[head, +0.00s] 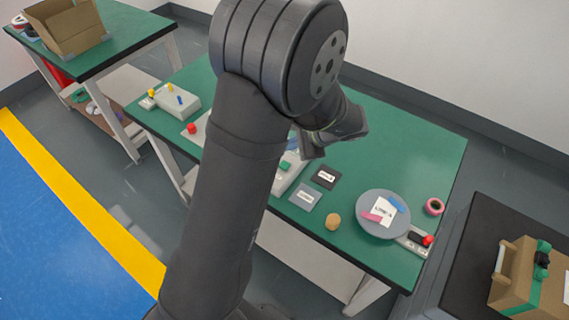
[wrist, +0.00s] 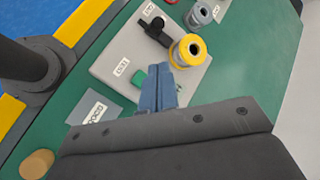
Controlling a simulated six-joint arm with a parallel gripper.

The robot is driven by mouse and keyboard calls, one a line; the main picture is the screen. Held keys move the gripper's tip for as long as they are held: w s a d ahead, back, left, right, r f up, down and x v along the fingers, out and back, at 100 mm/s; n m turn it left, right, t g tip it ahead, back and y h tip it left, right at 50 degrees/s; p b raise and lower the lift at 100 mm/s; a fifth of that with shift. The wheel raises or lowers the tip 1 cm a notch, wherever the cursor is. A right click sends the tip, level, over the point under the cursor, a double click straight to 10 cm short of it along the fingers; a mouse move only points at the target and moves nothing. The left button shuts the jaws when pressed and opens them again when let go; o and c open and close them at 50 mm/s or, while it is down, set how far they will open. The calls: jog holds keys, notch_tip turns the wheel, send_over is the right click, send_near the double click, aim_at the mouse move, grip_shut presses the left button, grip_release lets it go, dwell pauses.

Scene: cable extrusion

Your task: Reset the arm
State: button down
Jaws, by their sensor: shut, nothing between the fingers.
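My arm fills the middle of the head view, and its end hangs over the green table (head: 420,150). My gripper (wrist: 168,72) shows in the wrist view as blue-grey fingers closed together, with nothing held. It is over a light grey board (wrist: 112,58) that carries a black clamp-like part (wrist: 156,30), a yellow spool (wrist: 187,50) and a small green piece (wrist: 138,77). In the head view most of this board is hidden behind my arm.
In the head view, a grey disc (head: 373,228), a tan round piece (head: 333,222), a dark labelled square (head: 326,177) and a pink ring (head: 434,206) lie on the table's right part. A grey box (head: 180,97) is at its left. A cardboard box (head: 530,280) stands at lower right.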

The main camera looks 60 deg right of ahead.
jog(key=shift+f, duration=0.9)
notch_tip(320, 180, up, 6)
jog(key=shift+f, duration=0.2)
